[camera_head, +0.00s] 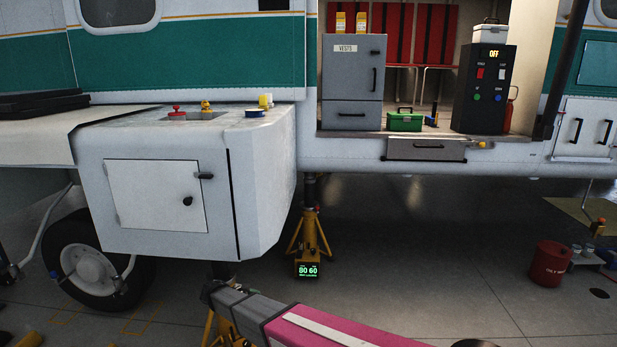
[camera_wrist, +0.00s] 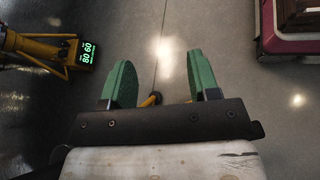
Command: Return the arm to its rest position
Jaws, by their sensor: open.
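My gripper (camera_wrist: 161,86) shows in the wrist view with its two green fingers spread apart. Nothing is between them, and the grey hangar floor lies beyond. In the head view my pink and grey arm reaches in from the bottom edge toward the lower middle, below the helicopter's white side box (camera_head: 262,190). The gripper itself cannot be made out in the head view.
A yellow jack stand (camera_head: 310,240) with a green-lit display stands under the helicopter; the display also shows in the wrist view (camera_wrist: 86,52). A red can (camera_head: 549,264) stands on the floor at right. A grey cabinet (camera_head: 352,85) and green toolbox (camera_head: 405,121) sit in the doorway. Floor at centre right is clear.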

